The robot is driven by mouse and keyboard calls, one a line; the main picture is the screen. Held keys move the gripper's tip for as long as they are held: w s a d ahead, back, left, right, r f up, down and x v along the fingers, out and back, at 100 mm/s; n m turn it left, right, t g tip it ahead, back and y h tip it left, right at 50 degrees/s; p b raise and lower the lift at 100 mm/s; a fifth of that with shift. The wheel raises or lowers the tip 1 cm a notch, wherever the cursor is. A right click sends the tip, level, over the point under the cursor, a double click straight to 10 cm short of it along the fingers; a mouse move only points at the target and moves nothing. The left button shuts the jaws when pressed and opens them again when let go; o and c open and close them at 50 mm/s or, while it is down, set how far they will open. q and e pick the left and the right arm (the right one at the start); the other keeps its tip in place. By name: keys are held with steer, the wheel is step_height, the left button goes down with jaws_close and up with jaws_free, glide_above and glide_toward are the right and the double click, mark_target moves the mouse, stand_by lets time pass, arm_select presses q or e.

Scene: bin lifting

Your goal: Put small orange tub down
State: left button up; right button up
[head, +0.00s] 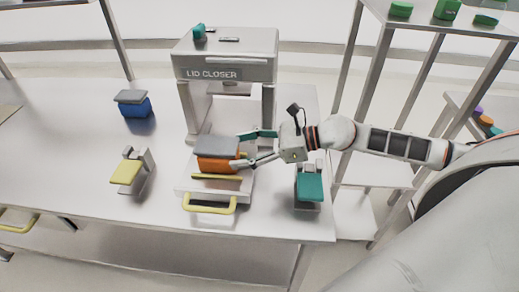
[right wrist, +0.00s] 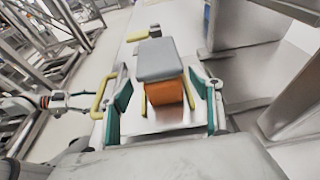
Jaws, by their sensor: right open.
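The small orange tub (head: 215,164) with a grey lid (head: 217,148) sits on the pull-out tray (head: 190,188) of the lid closer. In the right wrist view the orange tub (right wrist: 165,92) stands upright under its grey lid (right wrist: 157,60). My right gripper (head: 248,149) is open, reaching in from the right of the tub. Its two teal-padded fingers are spread wide, with the tub ahead between them in the right wrist view (right wrist: 166,108) and visible space on both sides. A small arm end at the left of the right wrist view looks like my left gripper (right wrist: 48,102); its jaws are too small to read.
The lid closer (head: 228,62) stands behind the tub. The tray has a yellow handle (head: 209,207) in front. A blue tub (head: 135,106) and yellow-topped fixture (head: 127,172) are at left, a teal-topped fixture (head: 309,187) at right. Bare tabletop lies at far left.

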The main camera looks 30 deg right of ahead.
arm_select(q)
steer(key=f, duration=0.1)
steer(key=f+b, duration=0.1)
steer(key=shift+s+f, duration=0.25)
steer(key=shift+f, duration=0.05)
arm_select(e)
steer(key=v, duration=0.5)
steer(key=shift+s+d, duration=0.1)
steer(key=shift+d, duration=0.05)
arm_select(q)
steer(key=shift+r, duration=0.15)
